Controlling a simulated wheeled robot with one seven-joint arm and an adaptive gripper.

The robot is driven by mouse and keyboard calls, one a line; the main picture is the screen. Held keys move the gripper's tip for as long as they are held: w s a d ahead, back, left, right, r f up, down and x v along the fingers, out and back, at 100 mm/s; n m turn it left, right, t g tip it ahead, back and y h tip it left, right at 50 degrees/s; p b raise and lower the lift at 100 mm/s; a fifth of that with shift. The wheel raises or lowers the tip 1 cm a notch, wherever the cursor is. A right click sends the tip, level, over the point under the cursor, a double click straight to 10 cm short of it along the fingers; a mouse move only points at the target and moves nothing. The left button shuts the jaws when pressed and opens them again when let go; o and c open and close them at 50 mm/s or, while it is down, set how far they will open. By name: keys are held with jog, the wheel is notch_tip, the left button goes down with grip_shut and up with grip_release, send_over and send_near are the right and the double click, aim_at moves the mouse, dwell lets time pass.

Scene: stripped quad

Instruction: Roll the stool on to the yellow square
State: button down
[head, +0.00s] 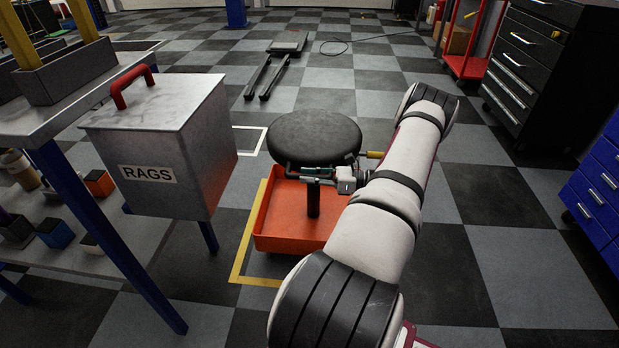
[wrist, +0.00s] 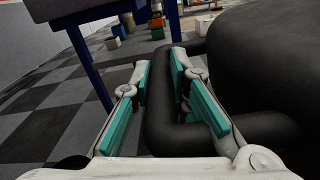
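The stool has a round black seat (head: 314,137) on a dark post over an orange tray base (head: 275,219). It stands upright over part of the yellow square (head: 239,258), whose outline shows on the floor at the stool's left and front. The rest of the square is hidden. My gripper (head: 311,172) is at the near edge of the seat. In the wrist view, my gripper's (wrist: 160,80) teal-padded fingers lie either side of the stool's black bar handle (wrist: 165,125) and appear shut on it. The seat (wrist: 262,70) fills the right of that view.
A grey metal RAGS bin (head: 150,140) with a red handle is close left, beside a workbench (head: 70,95) with blue legs. Dark (head: 540,60) and blue drawer cabinets (head: 600,190) stand right. Dark rails (head: 265,78) lie behind the stool. Checkered floor right of my arm is clear.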

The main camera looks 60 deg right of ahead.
jog(key=c, duration=1.5)
grip_release()
jog(key=shift+s+f, duration=0.1)
jog(key=shift+f, duration=0.05)
jog(key=shift+c, duration=0.2)
jog(key=v, duration=1.2)
jog(key=shift+d, duration=0.1)
